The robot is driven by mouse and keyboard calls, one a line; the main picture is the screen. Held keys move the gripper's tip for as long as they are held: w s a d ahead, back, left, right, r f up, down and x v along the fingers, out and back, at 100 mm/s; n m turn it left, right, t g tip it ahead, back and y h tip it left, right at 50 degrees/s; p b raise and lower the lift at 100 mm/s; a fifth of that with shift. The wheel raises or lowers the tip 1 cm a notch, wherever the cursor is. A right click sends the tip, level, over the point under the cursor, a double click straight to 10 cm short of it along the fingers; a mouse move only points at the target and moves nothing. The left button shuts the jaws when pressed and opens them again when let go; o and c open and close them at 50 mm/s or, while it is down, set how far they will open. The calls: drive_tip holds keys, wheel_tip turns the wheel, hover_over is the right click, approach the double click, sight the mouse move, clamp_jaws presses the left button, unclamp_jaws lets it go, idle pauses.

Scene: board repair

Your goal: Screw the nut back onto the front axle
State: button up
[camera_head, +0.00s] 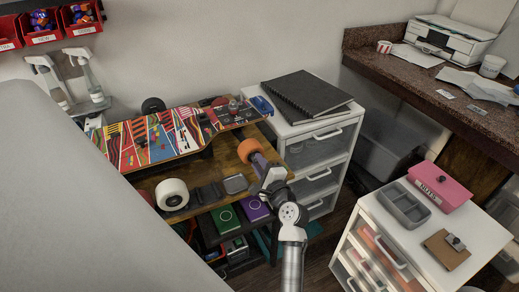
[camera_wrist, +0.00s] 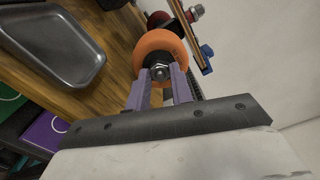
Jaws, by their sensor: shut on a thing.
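The skateboard (camera_head: 165,137) lies across the wooden workbench, its patterned deck in view. An orange wheel (camera_head: 250,150) sits at its near right side; it fills the top middle of the wrist view (camera_wrist: 158,45). A silver nut (camera_wrist: 160,72) shows at the wheel's hub, between my fingertips. My gripper (camera_wrist: 161,80) is shut on the nut, its two purple-grey fingers on either side. In the head view my gripper (camera_head: 261,167) reaches up to the wheel's near face, and the nut is hidden. I cannot tell how far the nut is on the axle's thread.
Drawers with black notebooks (camera_head: 305,94) stand close right. A pink nuts box (camera_head: 440,187) sits on the front-right drawers.

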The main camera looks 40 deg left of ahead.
drive_tip(key=m+p, duration=0.4)
drive_tip(key=shift+r, duration=0.1)
drive_tip(key=o, duration=1)
drive_tip(key=shift+c, duration=1)
drive_tip(key=v, duration=0.7)
drive_tip(key=shift+d, duration=0.25)
